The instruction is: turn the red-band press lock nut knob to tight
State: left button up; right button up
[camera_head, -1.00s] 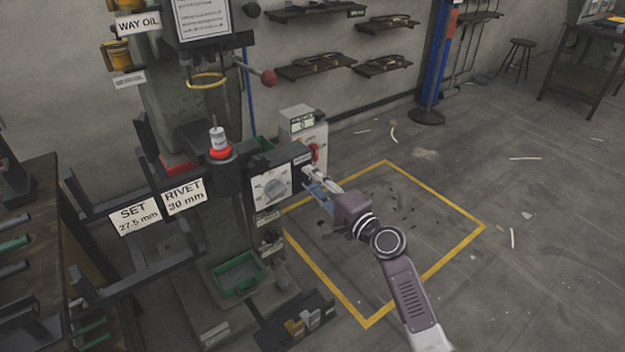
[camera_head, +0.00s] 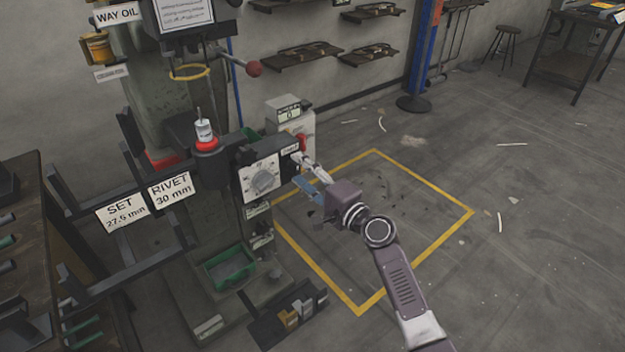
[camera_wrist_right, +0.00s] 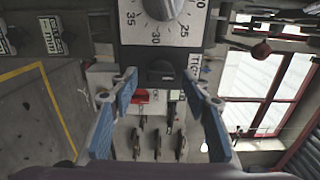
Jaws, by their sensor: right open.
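The press (camera_head: 215,240) carries a red ring (camera_head: 206,146) under a white-and-grey cylinder. A white dial plate with a grey round dial (camera_head: 263,180) faces front; its lower edge also shows at the top of the wrist view (camera_wrist_right: 165,8). In the wrist view a small black knob (camera_wrist_right: 160,70) sits below the dial, beside a partly visible label (camera_wrist_right: 194,65) reading "TIG". My right gripper (camera_head: 303,172) is open at the right side of the dial box. In the wrist view its blue-padded fingers (camera_wrist_right: 160,82) stand either side of the knob, apparently apart from it. My left gripper is out of view.
A grey box with a small display (camera_head: 290,120) and a red part (camera_head: 302,142) stand just behind the gripper. A green tray (camera_head: 229,267) sits low on the press. Black bracket arms extend left. The yellow-marked floor (camera_head: 400,220) is largely clear.

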jog(key=v, duration=1.1)
jog(key=shift+s+d, duration=0.2)
jog(key=shift+s, duration=0.1)
